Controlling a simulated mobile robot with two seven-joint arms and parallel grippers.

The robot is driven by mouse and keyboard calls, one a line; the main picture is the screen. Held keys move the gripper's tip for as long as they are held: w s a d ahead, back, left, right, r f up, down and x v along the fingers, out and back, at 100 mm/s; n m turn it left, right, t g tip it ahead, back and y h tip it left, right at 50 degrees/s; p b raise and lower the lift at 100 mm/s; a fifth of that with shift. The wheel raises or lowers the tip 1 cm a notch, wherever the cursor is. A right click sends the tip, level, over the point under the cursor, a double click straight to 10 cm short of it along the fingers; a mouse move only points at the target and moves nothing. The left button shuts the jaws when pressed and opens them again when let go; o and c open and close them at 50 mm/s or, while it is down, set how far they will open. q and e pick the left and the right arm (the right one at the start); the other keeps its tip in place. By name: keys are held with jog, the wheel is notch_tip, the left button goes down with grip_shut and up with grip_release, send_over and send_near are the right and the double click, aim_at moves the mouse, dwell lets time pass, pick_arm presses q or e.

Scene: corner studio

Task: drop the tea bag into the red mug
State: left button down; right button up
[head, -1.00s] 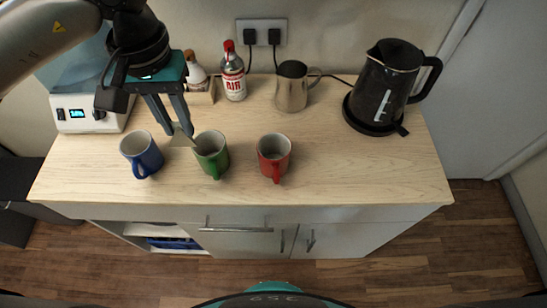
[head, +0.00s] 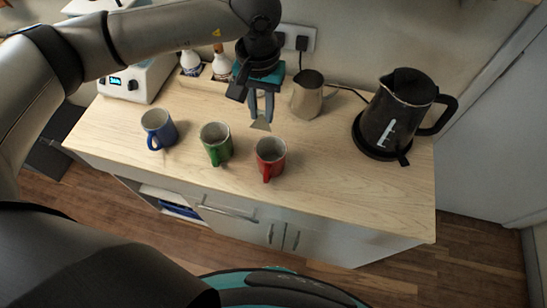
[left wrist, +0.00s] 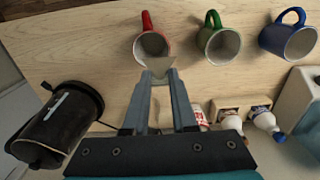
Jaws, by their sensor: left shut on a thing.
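The red mug (head: 270,157) stands upright on the wooden counter, its handle towards the front. My left gripper (head: 262,116) is shut on the pale tea bag (head: 261,124) and holds it by one end, just behind the red mug in the head view. In the left wrist view the tea bag (left wrist: 157,57) sticks out from the fingertips (left wrist: 160,76) and overlaps the rim and opening of the red mug (left wrist: 141,43). Its height above the rim is hard to tell. My right gripper is not in view.
A green mug (head: 216,145) stands left of the red one, and a blue mug (head: 158,130) farther left. A metal jug (head: 308,97) and a black kettle (head: 395,115) stand behind and to the right. The counter (head: 340,185) is clear at the front right.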

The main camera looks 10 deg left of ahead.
pick_arm(q)
notch_tip(320, 180, down, 4)
jog(key=shift+r+b, duration=0.25)
jog(key=shift+b, duration=0.35)
jog(key=shift+f, duration=0.65)
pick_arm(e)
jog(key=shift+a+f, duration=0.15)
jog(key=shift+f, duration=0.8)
pick_arm(q)
jog(key=c, duration=0.6)
grip_release()
jog(key=shift+c, duration=0.2)
notch_tip(320, 180, up, 15)
jog(key=b, duration=0.1)
jog(key=shift+r+b, duration=0.15)
jog(key=shift+b, duration=0.2)
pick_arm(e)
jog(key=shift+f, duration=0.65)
